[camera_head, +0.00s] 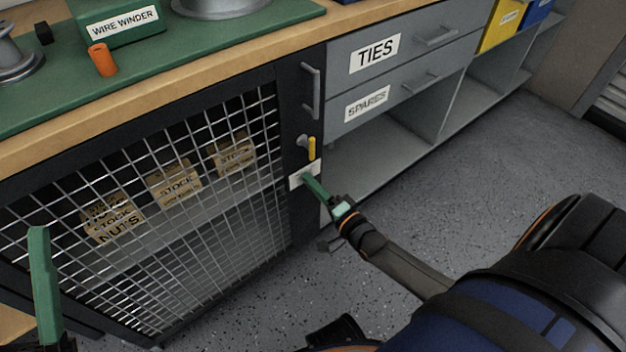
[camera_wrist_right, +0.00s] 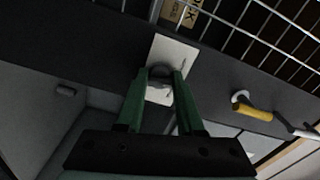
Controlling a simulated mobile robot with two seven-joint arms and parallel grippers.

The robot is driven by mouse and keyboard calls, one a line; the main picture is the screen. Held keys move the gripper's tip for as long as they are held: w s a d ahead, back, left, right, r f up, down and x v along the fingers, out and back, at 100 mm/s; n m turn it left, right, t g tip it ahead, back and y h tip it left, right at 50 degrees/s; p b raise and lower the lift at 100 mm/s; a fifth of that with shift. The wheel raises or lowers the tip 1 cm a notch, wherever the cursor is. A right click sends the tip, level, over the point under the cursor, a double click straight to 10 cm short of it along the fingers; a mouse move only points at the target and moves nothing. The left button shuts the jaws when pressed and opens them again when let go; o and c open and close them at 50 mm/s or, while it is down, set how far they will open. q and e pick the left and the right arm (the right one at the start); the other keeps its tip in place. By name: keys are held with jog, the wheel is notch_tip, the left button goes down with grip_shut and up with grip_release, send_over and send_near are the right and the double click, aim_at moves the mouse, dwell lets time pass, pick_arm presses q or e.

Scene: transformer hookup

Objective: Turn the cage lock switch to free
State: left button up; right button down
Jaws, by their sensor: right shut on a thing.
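The cage lock switch is a small grey knob (camera_wrist_right: 160,70) on a white plate (camera_wrist_right: 186,55), which also shows on the dark cage frame in the head view (camera_head: 296,180). My right gripper (camera_head: 309,182) reaches the plate, and its green fingers (camera_wrist_right: 161,79) are shut on the knob. The fingers hide part of the knob and the plate's markings, so its setting cannot be read. The mesh cage door (camera_head: 190,225) looks closed. A green finger of my left gripper (camera_head: 43,275) shows at the lower left, away from the switch; its opening cannot be judged.
A yellow-handled latch (camera_head: 311,148) sits just above the plate, with a grey bar handle (camera_head: 310,90) higher up. Drawers marked TIES (camera_head: 375,53) and SPARES (camera_head: 367,103) are to the right. Open shelves lie below them.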

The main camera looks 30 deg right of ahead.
jog(key=shift+r+m+b, duration=0.15)
jog(key=shift+m+b, duration=0.55)
jog(key=shift+m, duration=5.2)
jog(key=c, duration=0.6)
grip_release()
jog(key=shift+o, duration=0.2)
jog(key=s+d+p, duration=0.1)
jog(key=s+p, duration=0.2)
jog(key=s, duration=0.9)
jog(key=shift+s, duration=0.25)
